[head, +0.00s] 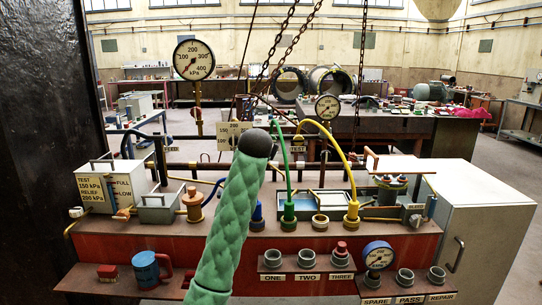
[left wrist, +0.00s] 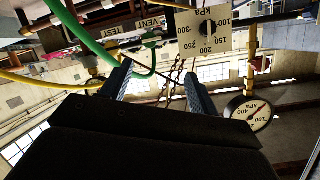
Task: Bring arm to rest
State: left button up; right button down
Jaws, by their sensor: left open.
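My left gripper (left wrist: 157,70) shows in the left wrist view with its two blue-grey fingers apart. Nothing is held between them; chains and a hose show beyond the gap. The wrist view is upside down, and a black part of my gripper fills its lower middle. In the head view no gripper fingers show. A green quilted column with a dark round tip (head: 240,190) rises from the bottom centre and hides part of the bench; I cannot tell whether it belongs to my arm. My right gripper is in neither view.
A red-fronted bench (head: 330,245) carries a green hose (head: 286,170), a yellow hose (head: 335,140) and several fittings. A tall gauge (head: 194,60) stands at left. Chains (head: 363,50) hang beyond. A white cabinet (head: 490,220) is at right. A dark post (head: 50,140) borders the left.

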pick_arm(q)
jog(key=s+a+f+n+g, duration=0.1)
jog(key=s+a+f+g, duration=0.2)
jog(key=s+f, duration=1.5)
jog(key=s+a+f+n+g+h, duration=0.1)
jog(key=s+a+f+g, duration=0.3)
jog(key=s+f, duration=1.4)
jog(key=s+a+f+g, duration=0.3)
jog(key=s+f+g, duration=0.2)
jog(key=s+f, duration=1.3)
jog(key=s, duration=1)
jog(key=shift+a+n+h, duration=0.25)
jog(key=shift+n+h, duration=0.05)
jog(key=shift+n, duration=0.1)
